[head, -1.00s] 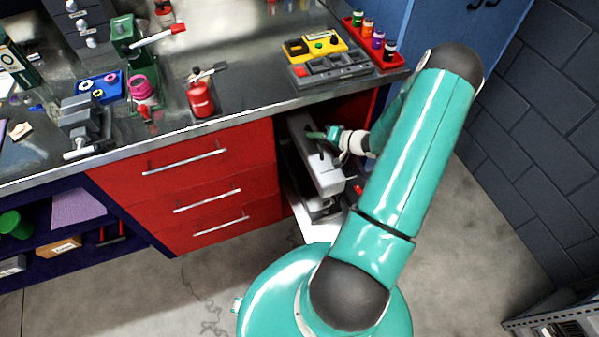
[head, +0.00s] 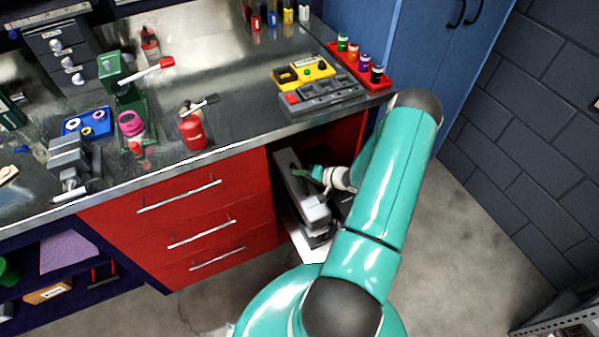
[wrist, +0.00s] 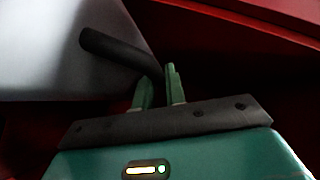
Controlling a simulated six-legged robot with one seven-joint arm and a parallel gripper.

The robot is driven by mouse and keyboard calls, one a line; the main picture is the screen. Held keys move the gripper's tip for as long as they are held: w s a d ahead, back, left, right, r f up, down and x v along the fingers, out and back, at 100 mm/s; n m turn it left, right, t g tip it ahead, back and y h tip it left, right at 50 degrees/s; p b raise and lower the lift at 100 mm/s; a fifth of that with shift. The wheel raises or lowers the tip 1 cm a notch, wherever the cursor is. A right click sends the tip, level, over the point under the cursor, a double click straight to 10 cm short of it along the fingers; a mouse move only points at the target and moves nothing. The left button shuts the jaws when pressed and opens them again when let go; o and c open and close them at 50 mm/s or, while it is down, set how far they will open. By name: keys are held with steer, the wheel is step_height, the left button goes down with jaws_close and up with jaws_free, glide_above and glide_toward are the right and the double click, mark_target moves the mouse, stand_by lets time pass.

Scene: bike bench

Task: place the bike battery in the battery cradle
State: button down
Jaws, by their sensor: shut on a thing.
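The bike battery (head: 294,190) appears to be the long light grey block in the open bay under the bench, right of the red drawers. My gripper (head: 315,173) is at its upper right side. In the wrist view my gripper (wrist: 158,92) is shut on the battery's dark handle (wrist: 115,48); the battery's grey body (wrist: 60,60) fills the upper left. A dark piece with a grey part, perhaps the battery cradle (head: 318,240), shows under the battery's near end on a white surface. I cannot tell whether battery and cradle touch; my arm hides part of the bay.
The red drawers (head: 190,215) close off the bay's left side, and the bench edge (head: 190,160) runs above. On top stand a grey compartment tray (head: 325,95), a yellow tray (head: 303,73), a red bottle rack (head: 362,70) and a red canister (head: 193,132). Open floor lies right.

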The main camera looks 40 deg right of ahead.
mark_target(300, 182)
steer(key=shift+w+f, duration=0.3)
steer(key=shift+f, duration=2.55)
steer(key=c, duration=1.5)
jaws_free()
steer(key=shift+s+f, duration=0.2)
steer(key=shift+o, duration=0.2)
steer(key=shift+d, duration=0.1)
steer(key=v, duration=1.2)
steer(key=shift+w+r, duration=0.1)
steer(key=shift+r, duration=0.05)
